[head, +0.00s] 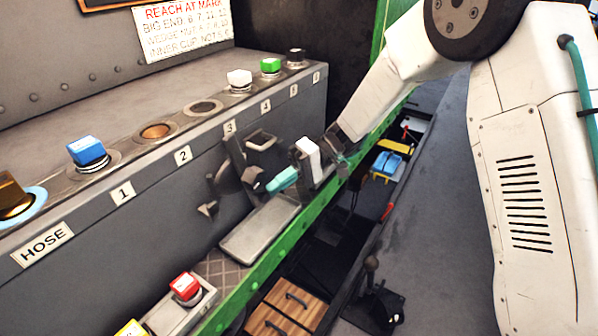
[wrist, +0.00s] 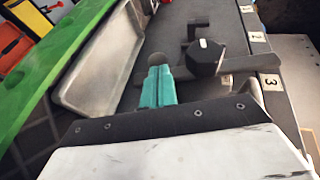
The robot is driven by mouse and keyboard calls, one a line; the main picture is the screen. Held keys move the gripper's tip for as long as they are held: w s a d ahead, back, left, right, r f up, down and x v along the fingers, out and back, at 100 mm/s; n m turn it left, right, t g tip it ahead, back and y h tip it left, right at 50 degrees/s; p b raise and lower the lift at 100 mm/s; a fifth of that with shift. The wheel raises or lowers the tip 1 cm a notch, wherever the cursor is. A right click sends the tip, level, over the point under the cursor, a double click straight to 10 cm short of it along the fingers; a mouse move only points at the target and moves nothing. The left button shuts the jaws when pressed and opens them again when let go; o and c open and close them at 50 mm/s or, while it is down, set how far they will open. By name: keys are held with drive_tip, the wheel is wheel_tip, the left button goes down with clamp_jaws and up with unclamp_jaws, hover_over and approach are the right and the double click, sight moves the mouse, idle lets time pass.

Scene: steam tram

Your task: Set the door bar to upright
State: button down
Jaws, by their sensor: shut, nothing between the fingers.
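In the wrist view the bar (wrist: 240,66) runs across the picture towards label 3, with the black knob (wrist: 205,57) bearing a white mark. My gripper (head: 282,180) is shut and empty, its teal fingertips just right of the knob in the head view. In the wrist view the teal fingers (wrist: 157,85) are together, left of the knob. I cannot tell whether they touch the bar.
A grey tray (head: 260,228) lies below the bar. A green rail (head: 245,280) runs along the front edge. Several buttons, including a blue one (head: 88,151), line the ledge above. A red button (head: 186,288) is at lower left.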

drive_tip(key=shift+s+a+f, duration=0.25)
drive_tip(key=shift+s+f, duration=0.25)
drive_tip(key=shift+f, duration=0.1)
drive_tip(key=shift+s+f, duration=0.1)
drive_tip(key=shift+f, duration=0.05)
idle(0.3)
drive_tip(key=v, duration=0.3)
drive_tip(key=f+v, duration=0.1)
drive_tip(key=v, duration=0.2)
drive_tip(key=f+v, duration=0.1)
drive_tip(key=v, duration=0.3)
drive_tip(key=shift+w+d, duration=0.2)
drive_tip(key=shift+w, duration=0.05)
drive_tip(key=shift+a, duration=0.15)
